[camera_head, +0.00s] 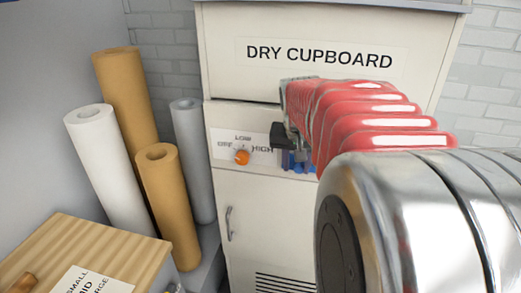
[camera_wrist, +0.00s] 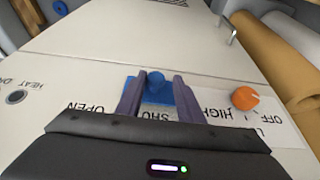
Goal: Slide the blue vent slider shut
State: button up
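In the head view only a bit of blue (camera_head: 290,161) shows beneath my gripper (camera_head: 286,138), and my arm hides the rest.
An orange dial (camera_head: 241,157) marked OFF, LOW and HIGH is beside the slider. The cupboard door (camera_head: 265,215) with a handle is below. Paper rolls (camera_head: 108,165) stand at left, behind a wooden-topped surface (camera_head: 60,248). A HEAT label with a dark round part (camera_wrist: 16,97) is at the wrist view's left.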

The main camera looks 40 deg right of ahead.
jog(key=o, duration=0.3)
jog(key=shift+d, duration=0.1)
jog(key=shift+r, duration=0.15)
jog(key=v, duration=1.3)
jog(key=shift+r, duration=0.25)
